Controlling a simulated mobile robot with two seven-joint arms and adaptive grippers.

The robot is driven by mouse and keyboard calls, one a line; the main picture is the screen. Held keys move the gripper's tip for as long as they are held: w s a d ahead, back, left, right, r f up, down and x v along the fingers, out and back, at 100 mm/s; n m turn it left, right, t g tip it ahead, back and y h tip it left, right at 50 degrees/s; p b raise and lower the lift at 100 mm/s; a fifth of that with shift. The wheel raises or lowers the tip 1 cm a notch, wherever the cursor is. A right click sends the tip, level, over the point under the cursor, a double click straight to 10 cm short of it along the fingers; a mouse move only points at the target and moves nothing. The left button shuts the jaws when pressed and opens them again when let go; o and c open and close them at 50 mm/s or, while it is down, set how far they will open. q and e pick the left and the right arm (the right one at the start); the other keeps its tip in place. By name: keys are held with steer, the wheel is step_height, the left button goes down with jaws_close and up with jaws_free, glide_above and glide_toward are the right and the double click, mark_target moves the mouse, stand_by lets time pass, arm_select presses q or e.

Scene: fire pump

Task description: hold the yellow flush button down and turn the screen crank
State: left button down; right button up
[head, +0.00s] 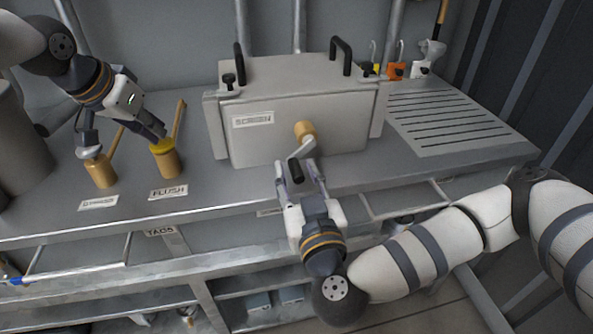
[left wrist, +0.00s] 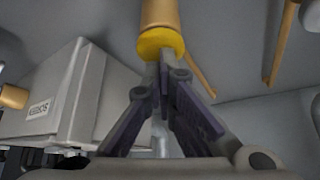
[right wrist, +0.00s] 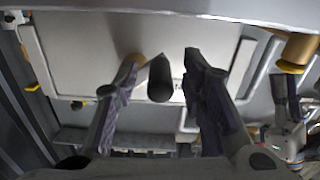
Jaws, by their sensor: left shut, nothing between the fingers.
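The yellow flush button (head: 163,147) caps a tan cylinder behind the FLUSH label. My left gripper (head: 160,133) is shut and empty, with its fingertips at the button. The left wrist view shows the tips against or very near the yellow button (left wrist: 160,43); whether it is pressed down I cannot tell. The screen crank (head: 300,150) sits on the front of the grey SCREEN box, its black handle (right wrist: 160,80) pointing toward me. My right gripper (head: 298,182) is open, its fingers on either side of the handle with gaps showing in the right wrist view.
The grey SCREEN box (head: 270,90) has two black handles on its lid. Another tan cylinder (head: 100,171) with a lever stands left of the flush one. A slotted drain area (head: 440,115) at right is clear. Hooks with coloured tags (head: 396,70) stand behind.

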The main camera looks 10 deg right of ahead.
arm_select(q)
steer(key=shift+f, duration=0.1)
arm_select(e)
steer(key=shift+w, duration=0.6)
jaws_close()
